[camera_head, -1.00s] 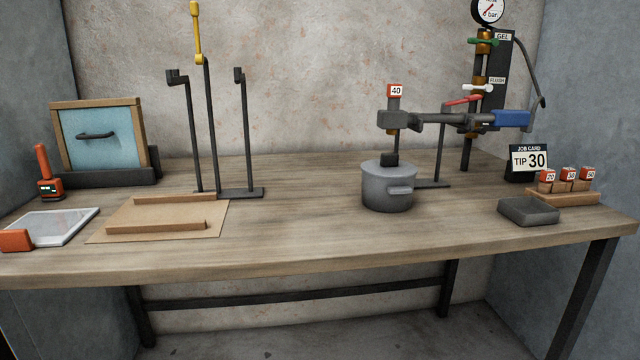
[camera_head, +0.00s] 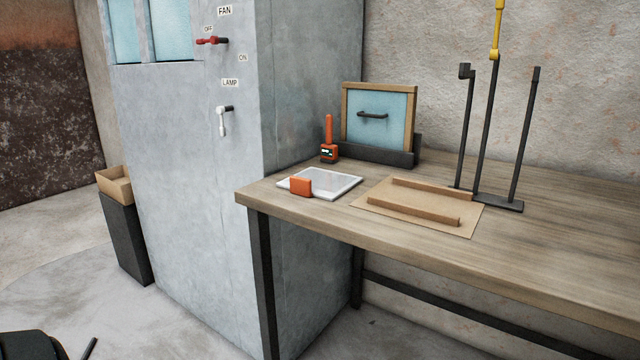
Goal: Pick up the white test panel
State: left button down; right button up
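The white test panel (camera_head: 338,184) lies flat near the left front corner of the workbench. It is a thin pale plate with a white rim and a greyish middle. An orange block (camera_head: 301,187) sits at its front left edge and covers a little of it. I cannot tell whether the block is fixed to the panel.
A tan board with two wooden strips (camera_head: 420,207) lies right of the panel. Behind stand an orange-and-black device (camera_head: 329,143) and a blue framed panel (camera_head: 381,130) in a dark holder. A tall grey cabinet (camera_head: 190,160) adjoins the bench's left. A dark, unclear shape (camera_head: 30,345) shows bottom left.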

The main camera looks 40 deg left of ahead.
aim_at(319, 183)
jog(key=j+z, duration=0.3)
jog(key=j, duration=0.55)
jog(key=j+z, duration=0.3)
jog(key=j, duration=0.55)
jog(key=i, duration=0.05)
